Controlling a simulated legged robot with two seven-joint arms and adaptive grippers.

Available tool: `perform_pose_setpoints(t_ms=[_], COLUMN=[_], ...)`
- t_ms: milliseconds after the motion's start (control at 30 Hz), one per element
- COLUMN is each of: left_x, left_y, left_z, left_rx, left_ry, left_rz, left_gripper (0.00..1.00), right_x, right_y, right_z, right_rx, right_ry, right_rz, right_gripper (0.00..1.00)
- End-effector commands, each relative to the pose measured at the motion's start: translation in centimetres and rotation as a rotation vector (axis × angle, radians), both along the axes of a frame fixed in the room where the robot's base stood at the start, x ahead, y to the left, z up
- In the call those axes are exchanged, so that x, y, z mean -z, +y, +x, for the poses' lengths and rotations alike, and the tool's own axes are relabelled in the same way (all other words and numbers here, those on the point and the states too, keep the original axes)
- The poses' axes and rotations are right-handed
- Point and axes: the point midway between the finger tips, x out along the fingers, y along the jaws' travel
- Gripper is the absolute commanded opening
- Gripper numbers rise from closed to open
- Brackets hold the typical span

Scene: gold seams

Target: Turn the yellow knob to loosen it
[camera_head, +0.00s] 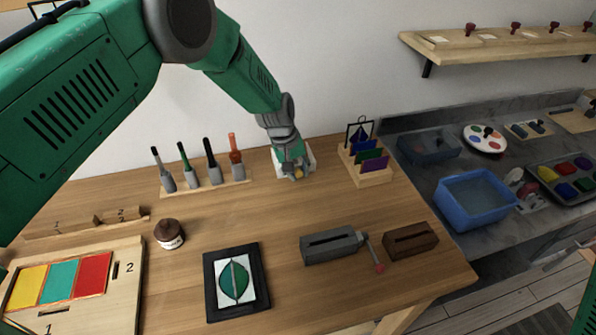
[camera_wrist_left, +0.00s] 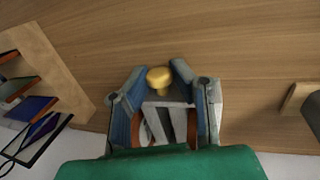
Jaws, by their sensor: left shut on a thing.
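The yellow knob (camera_head: 298,174) sits at the back of the wooden table, at a small white device (camera_head: 309,156) that my left gripper mostly covers. My left gripper (camera_head: 293,168) reaches down over it from above. In the left wrist view the rounded gold knob (camera_wrist_left: 159,77) lies between the blue-grey fingertips of my left gripper (camera_wrist_left: 160,74), which is shut on it. The contact itself is hard to see. My right gripper is not in view.
A rack of upright tools (camera_head: 205,187) stands left of the device, and a wooden holder with coloured cards (camera_head: 372,178) stands to its right. Wood before the device is clear.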

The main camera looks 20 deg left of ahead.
Motion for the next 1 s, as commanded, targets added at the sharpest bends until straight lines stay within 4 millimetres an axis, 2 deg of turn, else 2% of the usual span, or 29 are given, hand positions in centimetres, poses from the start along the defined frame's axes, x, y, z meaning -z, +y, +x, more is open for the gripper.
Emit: perform_pose_setpoints(t_ms=[33,933,967,1000], left_x=[-0.50,-0.64,-0.64,-0.61], left_y=[0.31,0.19,0.19,0.18], left_z=[0.41,0.45,0.45,0.43], left_rx=[-0.003,-0.002,-0.002,-0.002], left_ry=[-0.009,-0.012,-0.012,-0.011], left_rz=[0.005,0.006,0.006,0.006], left_gripper=[0.00,0.00,0.30,0.41], right_x=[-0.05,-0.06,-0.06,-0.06], right_y=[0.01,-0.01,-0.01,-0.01], right_z=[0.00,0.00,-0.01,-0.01], right_rx=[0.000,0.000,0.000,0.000], right_ry=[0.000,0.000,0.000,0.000], right_rz=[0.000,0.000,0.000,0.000], right_gripper=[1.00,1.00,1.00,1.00])
